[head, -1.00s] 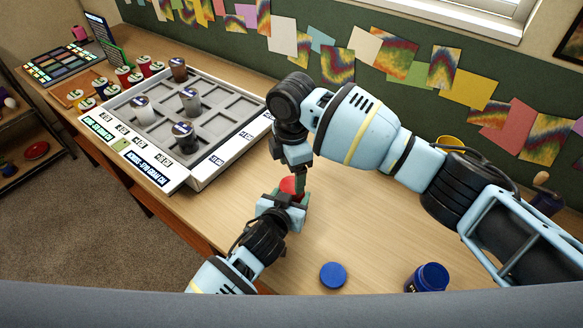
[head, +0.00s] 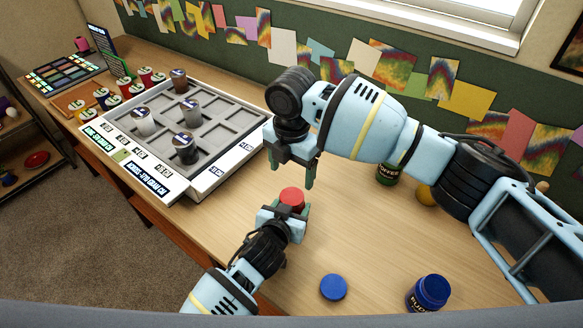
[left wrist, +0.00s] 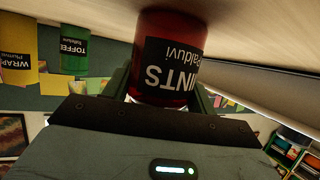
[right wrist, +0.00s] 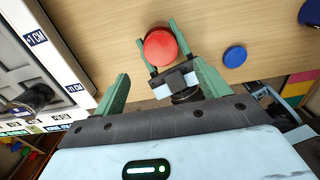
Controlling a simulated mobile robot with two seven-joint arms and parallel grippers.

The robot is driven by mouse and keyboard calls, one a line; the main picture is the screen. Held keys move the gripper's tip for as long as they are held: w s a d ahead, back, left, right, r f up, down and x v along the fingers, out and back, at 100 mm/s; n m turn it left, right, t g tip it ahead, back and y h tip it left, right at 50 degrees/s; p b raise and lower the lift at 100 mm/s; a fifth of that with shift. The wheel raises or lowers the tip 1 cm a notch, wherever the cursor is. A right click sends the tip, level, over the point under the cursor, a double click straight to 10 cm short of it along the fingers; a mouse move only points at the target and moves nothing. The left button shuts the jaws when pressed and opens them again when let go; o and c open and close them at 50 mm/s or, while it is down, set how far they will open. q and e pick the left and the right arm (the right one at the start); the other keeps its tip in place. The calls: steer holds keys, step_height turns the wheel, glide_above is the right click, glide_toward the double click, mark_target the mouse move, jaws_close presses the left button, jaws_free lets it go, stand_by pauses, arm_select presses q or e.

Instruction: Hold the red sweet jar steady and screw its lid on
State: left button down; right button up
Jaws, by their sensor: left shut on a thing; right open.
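The red sweet jar (left wrist: 168,55) stands on the table, held between the fingers of my left gripper (head: 290,208). Its dark label reads upside down in the left wrist view. A red lid (right wrist: 160,46) covers the jar's top and looks level; how tight it sits I cannot tell. The lid also shows in the head view (head: 292,196). My right gripper (head: 291,171) is open and empty above the jar, apart from the lid. In the right wrist view its spread fingers (right wrist: 162,82) point toward the jar.
A blue lid (head: 333,287) lies on the table, and an open blue jar (head: 429,292) stands to its right. A green toffee jar (head: 388,175) is partly behind my right arm.

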mark_target(291, 196)
steer(key=shift+f, duration=4)
steer(key=shift+c, duration=0.2)
steer(key=c, duration=1)
steer(key=shift+o, duration=0.2)
steer(key=m, duration=0.3)
steer(key=o, duration=1.1)
